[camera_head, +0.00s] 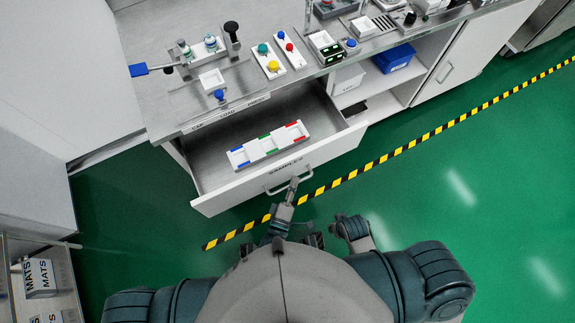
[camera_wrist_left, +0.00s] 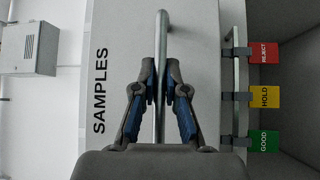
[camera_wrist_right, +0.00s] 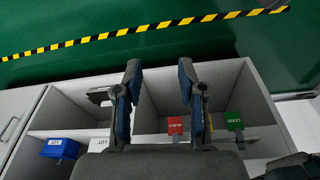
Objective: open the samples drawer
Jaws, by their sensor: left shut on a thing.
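The samples drawer (camera_head: 235,193) stands pulled out from the bench in the head view, its inside visible from above. A white tray with blue, green and red parts (camera_head: 268,145) lies in it. My left gripper (camera_head: 294,186) is at the drawer's metal bar handle (camera_head: 275,190). In the left wrist view, the fingers (camera_wrist_left: 163,88) are closed around the handle bar (camera_wrist_left: 162,30), next to the SAMPLES lettering on the drawer front (camera_wrist_left: 125,45). My right gripper (camera_wrist_right: 160,78) is open and empty, with its fingers apart in front of shelving in the right wrist view.
The bench top (camera_head: 180,110) carries small racks, coloured knobs and a blue-handled lever (camera_head: 140,70). Right of the drawer, open shelves hold a blue bin (camera_head: 394,58). REJECT (camera_wrist_left: 264,54), HOLD and GOOD tags show in the left wrist view. The green floor (camera_head: 450,200) is clear.

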